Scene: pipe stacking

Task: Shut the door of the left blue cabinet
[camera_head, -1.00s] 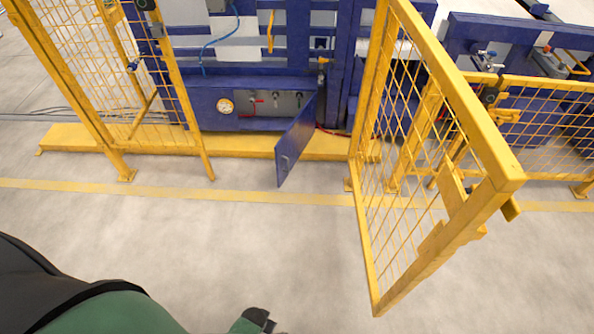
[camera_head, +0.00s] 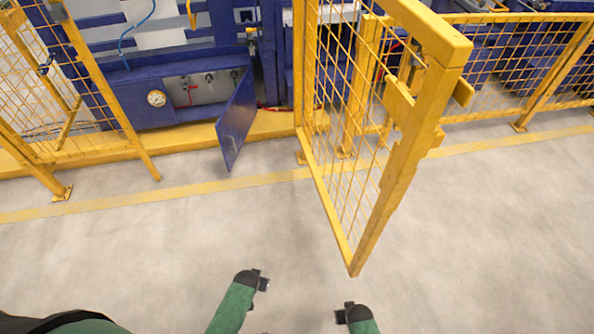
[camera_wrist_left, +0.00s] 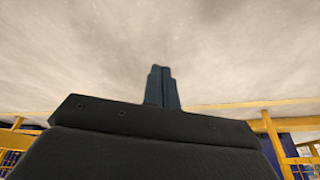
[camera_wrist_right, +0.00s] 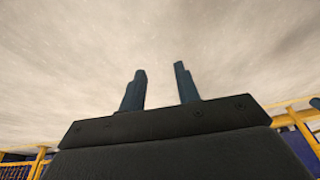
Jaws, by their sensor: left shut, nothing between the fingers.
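The left blue cabinet (camera_head: 128,103) stands low behind the yellow fence line in the head view. Its front is open and shows a gauge and red-handled valves. Its blue door (camera_head: 237,118) is hinged on the right side and swung out toward me. My left gripper (camera_head: 262,282) is low in the head view, over bare floor and well short of the door. It is shut and empty, with its fingers together in the left wrist view (camera_wrist_left: 162,88). My right gripper (camera_head: 344,311) is further right, also over floor; its fingers are apart and empty in the right wrist view (camera_wrist_right: 160,88).
A yellow mesh gate (camera_head: 385,190) stands open toward me, right of the door. A yellow mesh fence panel (camera_head: 75,120) is on the left. A low yellow beam (camera_head: 190,137) runs below the cabinet. The grey floor between my grippers and the door is clear.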

